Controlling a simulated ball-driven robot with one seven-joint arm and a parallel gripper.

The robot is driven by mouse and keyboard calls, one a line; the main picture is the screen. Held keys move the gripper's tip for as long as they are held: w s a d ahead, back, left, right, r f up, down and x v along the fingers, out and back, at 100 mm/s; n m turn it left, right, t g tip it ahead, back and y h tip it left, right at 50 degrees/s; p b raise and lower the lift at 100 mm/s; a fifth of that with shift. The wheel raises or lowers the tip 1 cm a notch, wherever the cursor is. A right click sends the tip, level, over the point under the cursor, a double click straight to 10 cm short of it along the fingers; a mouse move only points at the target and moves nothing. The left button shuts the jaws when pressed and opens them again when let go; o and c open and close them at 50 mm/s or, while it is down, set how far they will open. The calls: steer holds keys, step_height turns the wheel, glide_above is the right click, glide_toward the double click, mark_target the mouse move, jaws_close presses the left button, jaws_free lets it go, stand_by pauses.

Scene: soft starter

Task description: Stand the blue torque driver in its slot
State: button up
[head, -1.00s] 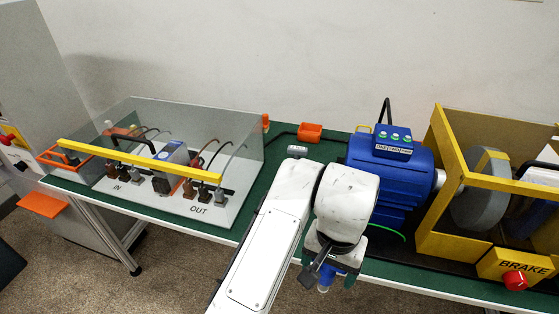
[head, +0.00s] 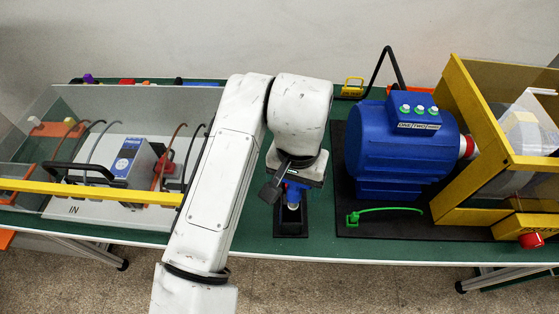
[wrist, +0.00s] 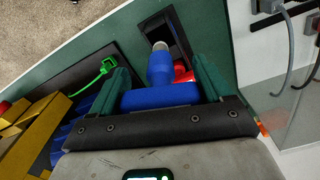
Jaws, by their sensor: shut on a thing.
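The blue torque driver (head: 293,192) is held under my wrist in the head view, and it also shows in the wrist view (wrist: 160,70) with its pale grey end pointing away from the palm. My gripper (wrist: 160,85) is shut on it, a green finger on each side. A black holder with a dark recess (head: 291,224) is on the green bench near its front edge; it also shows in the wrist view (wrist: 177,38). The driver's end overlaps the holder in both views. I cannot tell whether it is above the recess or inside it.
A blue motor (head: 400,150) on a black plate and a yellow guard frame (head: 455,140) stand right of the holder. A clear-covered box with a yellow bar (head: 90,190) is at left. A green cable tie (head: 385,211) lies on the plate. Red parts (wrist: 184,73) show beside the driver.

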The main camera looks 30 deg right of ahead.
mark_target(292, 206)
steer(key=shift+w, duration=0.1)
steer(key=shift+w, duration=0.1)
steer(key=shift+f+b, duration=4.3)
steer(key=shift+f, duration=1.4)
steer(key=shift+f, duration=0.25)
steer(key=o, duration=1)
steer(key=shift+c, duration=0.2)
step_height(292, 206, up, 11)
steer(key=shift+f, duration=0.1)
